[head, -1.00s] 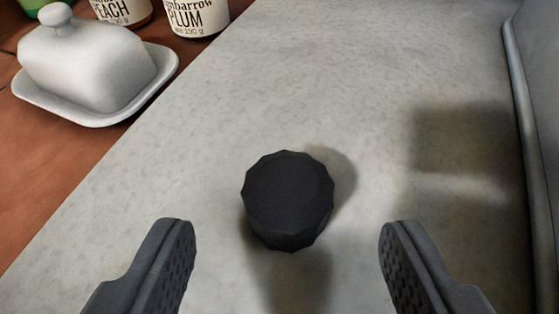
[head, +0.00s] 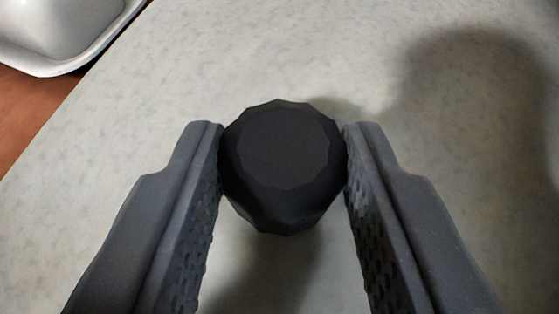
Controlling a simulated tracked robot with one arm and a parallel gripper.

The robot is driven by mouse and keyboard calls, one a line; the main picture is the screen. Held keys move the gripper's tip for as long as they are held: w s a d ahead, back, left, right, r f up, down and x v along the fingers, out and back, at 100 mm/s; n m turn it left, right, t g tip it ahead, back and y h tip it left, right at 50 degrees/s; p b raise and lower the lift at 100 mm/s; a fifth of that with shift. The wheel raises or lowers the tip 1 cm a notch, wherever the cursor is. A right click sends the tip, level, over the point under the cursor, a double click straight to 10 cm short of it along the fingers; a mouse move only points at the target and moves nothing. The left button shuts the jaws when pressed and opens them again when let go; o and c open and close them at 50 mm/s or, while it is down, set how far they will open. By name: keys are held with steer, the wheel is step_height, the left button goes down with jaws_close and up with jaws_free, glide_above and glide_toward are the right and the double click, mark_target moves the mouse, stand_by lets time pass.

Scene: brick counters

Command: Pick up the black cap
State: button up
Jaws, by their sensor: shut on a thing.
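The black cap (head: 284,160) is a dark, faceted, roughly round piece in the middle of the head view. My gripper (head: 283,150) is shut on it, with one textured finger touching its left side and the other its right side. The cap is over the grey speckled counter (head: 290,55). I cannot tell whether it still touches the counter. Its underside is hidden.
Part of a white dish (head: 55,40) shows at the upper left, on a reddish-brown surface (head: 25,115) beside the grey counter. The counter around the cap is clear, with only shadows on it.

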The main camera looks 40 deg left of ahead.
mark_target(285, 205)
steer(key=shift+r, duration=0.1)
steer(key=shift+r+p, duration=0.3)
steer(key=shift+r, duration=0.5)
steer(key=shift+r+p, duration=0.3)
steer(key=shift+r, duration=0.65)
steer(key=s+d+r, duration=0.1)
steer(key=s+d, duration=0.5)
steer(key=s, duration=0.6)
steer(key=shift+d+m+b, duration=0.5)
steer(key=shift+m, duration=0.1)
steer(key=shift+c, duration=0.4)
steer(key=s+b, duration=0.1)
steer(key=b, duration=0.1)
steer(key=s+n+b, duration=0.1)
steer(key=shift+d+r+b, duration=0.1)
steer(key=shift+d+b, duration=0.2)
steer(key=shift+b, duration=0.05)
